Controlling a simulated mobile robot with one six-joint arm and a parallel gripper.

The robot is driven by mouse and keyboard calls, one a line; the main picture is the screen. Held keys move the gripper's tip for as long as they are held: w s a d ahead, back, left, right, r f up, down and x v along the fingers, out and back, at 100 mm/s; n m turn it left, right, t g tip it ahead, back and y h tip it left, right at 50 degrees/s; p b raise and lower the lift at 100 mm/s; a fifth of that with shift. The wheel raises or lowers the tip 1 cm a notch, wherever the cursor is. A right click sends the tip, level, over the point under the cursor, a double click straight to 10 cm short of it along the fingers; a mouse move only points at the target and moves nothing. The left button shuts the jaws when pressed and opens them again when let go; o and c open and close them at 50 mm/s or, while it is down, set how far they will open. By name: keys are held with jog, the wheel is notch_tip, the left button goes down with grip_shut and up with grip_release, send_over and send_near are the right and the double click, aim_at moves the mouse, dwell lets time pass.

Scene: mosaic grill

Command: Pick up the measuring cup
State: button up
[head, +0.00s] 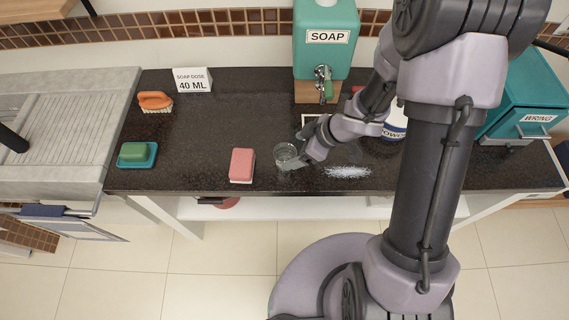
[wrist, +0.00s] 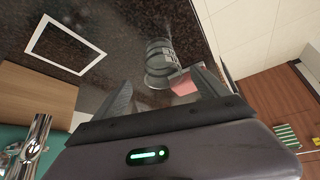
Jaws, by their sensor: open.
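The measuring cup (head: 286,152) is a small clear vessel on the dark counter near its front edge, right of the pink sponge. It also shows in the wrist view (wrist: 160,58) as a clear, ringed shape just ahead of the fingertips. My gripper (head: 303,150) is close to the cup on its right side, low over the counter. In the wrist view my gripper (wrist: 162,78) has its two fingers spread, with the near part of the cup around the gap. I cannot tell whether a finger touches it. Nothing is clamped.
The pink sponge (head: 242,165) stands left of the cup. White powder (head: 348,172) lies to the right. The teal soap dispenser (head: 326,60) stands behind, with its tap (head: 323,84). An orange brush (head: 155,101) and a green sponge on a dish (head: 152,160) are further left.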

aim_at(285, 154)
jog(key=b+x, duration=0.4)
jog(key=x, duration=0.1)
jog(key=shift+s+a+f, duration=0.15)
jog(key=shift+a, duration=0.25)
jog(key=shift+r+p, duration=0.25)
jog(key=shift+p, duration=0.05)
jog(key=c, duration=1.4)
notch_tip(285, 154, up, 10)
jog(key=p, duration=0.7)
